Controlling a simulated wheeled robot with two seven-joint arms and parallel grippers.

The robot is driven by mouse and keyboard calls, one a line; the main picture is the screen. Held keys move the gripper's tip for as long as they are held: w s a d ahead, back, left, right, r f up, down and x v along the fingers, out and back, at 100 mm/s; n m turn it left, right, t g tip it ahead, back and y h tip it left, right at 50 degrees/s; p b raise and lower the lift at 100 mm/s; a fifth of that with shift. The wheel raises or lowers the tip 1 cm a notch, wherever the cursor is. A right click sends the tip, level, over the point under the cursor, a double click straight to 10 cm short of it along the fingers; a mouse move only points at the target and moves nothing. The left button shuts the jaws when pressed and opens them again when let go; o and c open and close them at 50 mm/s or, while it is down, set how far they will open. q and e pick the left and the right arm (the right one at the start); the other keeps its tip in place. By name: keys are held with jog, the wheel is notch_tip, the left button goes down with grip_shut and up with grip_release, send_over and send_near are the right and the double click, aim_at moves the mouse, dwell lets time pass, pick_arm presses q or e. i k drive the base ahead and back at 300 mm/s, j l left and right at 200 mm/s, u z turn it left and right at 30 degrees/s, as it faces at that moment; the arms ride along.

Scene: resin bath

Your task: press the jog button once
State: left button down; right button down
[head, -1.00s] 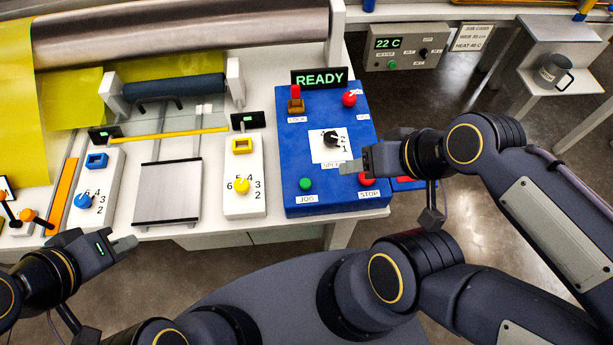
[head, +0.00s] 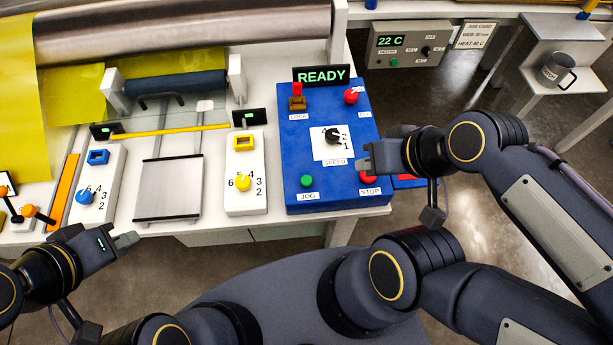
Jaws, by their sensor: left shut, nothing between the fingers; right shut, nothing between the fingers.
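The green jog button (head: 307,181) is at the lower left of the blue control box (head: 300,150), above a JOG label (head: 308,196). My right gripper (head: 360,167) is shut and empty over the lower right of the box, to the right of the jog button and apart from it. It partly covers the red stop button (head: 368,181) above the STOP label. My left gripper (head: 135,238) is shut and empty, low at the left, in front of the table edge. A display (head: 321,76) on the box reads READY.
The box also carries a speed knob (head: 333,136), a lock switch (head: 297,102) and a red knob (head: 351,97). A white block with a yellow dial (head: 242,182) stands left of it. A heater unit (head: 408,45) and a mug (head: 555,70) are at the back right.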

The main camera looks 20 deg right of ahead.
aim_at(305, 180)
jog(key=z, duration=1.65)
jog(key=k+j, duration=0.25)
jog(key=j, duration=0.15)
jog(key=k+j, duration=0.3)
jog(key=j, duration=0.15)
